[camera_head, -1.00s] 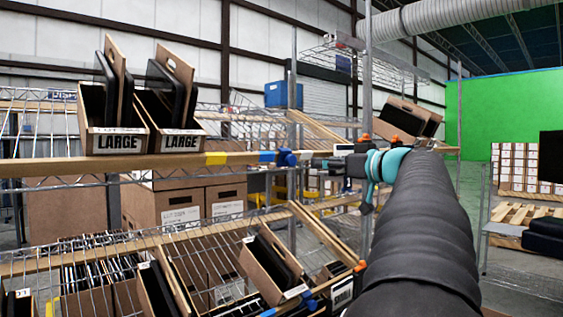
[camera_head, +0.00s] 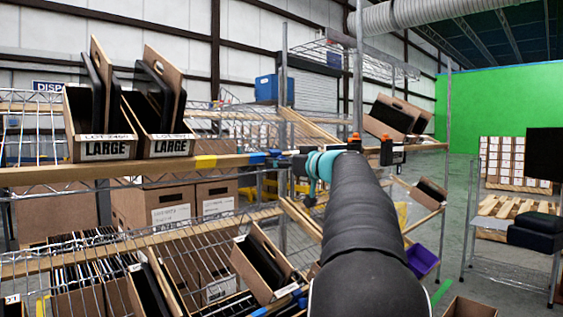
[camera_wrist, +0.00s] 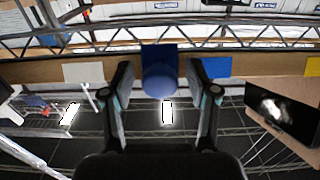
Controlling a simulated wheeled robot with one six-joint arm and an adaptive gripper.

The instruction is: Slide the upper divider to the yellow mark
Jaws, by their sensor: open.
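The upper divider shows as a blue round knob (camera_head: 274,154) at the upper shelf's wooden front rail; in the wrist view the knob (camera_wrist: 160,82) stands in front of a blue square patch (camera_wrist: 158,54). The yellow mark (camera_head: 206,161) is on the same rail, left of the knob in the head view and to its right in the wrist view (camera_wrist: 217,67). My gripper (camera_wrist: 160,70) is open, with one finger on each side of the knob and gaps visible. In the head view my gripper (camera_head: 298,165) is at the rail, its fingertips hard to make out.
Two cartons marked LARGE (camera_head: 108,149) stand tilted on the upper shelf, left of the yellow mark. A tilted carton (camera_head: 392,117) sits beyond my arm. Lower shelf cartons (camera_head: 262,265) lie below the rail. A pale mark (camera_wrist: 83,72) is left of the knob in the wrist view.

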